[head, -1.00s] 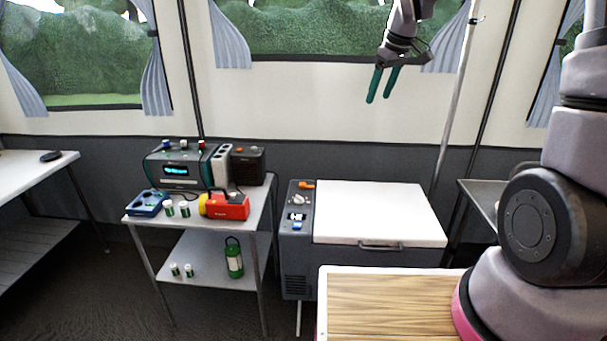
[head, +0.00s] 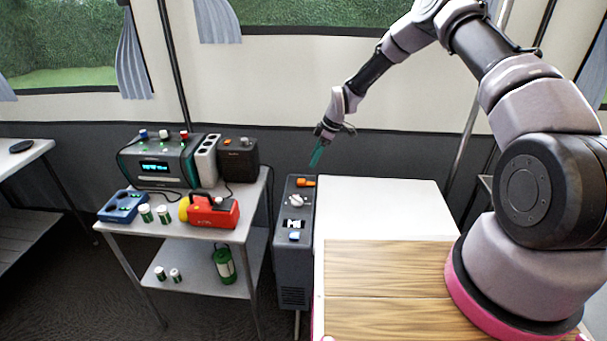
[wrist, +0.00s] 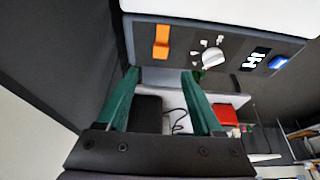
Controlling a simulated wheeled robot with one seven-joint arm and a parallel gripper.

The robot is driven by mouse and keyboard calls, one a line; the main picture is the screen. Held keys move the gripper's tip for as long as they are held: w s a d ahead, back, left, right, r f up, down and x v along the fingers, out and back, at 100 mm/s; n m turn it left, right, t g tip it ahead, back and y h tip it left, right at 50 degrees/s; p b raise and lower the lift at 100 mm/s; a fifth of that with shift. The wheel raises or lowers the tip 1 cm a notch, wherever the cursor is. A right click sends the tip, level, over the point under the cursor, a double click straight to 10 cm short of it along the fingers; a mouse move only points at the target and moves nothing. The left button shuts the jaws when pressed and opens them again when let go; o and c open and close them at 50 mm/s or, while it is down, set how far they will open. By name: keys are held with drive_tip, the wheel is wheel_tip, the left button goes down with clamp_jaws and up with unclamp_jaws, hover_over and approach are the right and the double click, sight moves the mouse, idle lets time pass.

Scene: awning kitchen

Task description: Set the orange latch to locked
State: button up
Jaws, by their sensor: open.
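The orange latch (head: 306,183) sits at the far end of the grey control panel (head: 294,262) on the left side of the white-lidded cooler (head: 385,205). In the wrist view the orange latch (wrist: 162,41) lies beyond the fingertips, a little left of the middle between them. My gripper (head: 317,158) has green fingers and hangs just above and beyond the latch end of the panel. In the wrist view my gripper (wrist: 160,75) is open, with nothing between its fingers and apart from the latch.
A white knob (head: 296,200), a small display (head: 295,224) and a blue switch (head: 294,237) share the panel. Air above the lid is free.

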sight(302, 181)
drive_tip(key=x, duration=1)
drive_tip(key=shift+s+f, duration=0.1)
drive_tip(key=shift+f, duration=0.15)
clamp_jaws()
drive_tip(key=shift+r, duration=0.1)
idle(0.9)
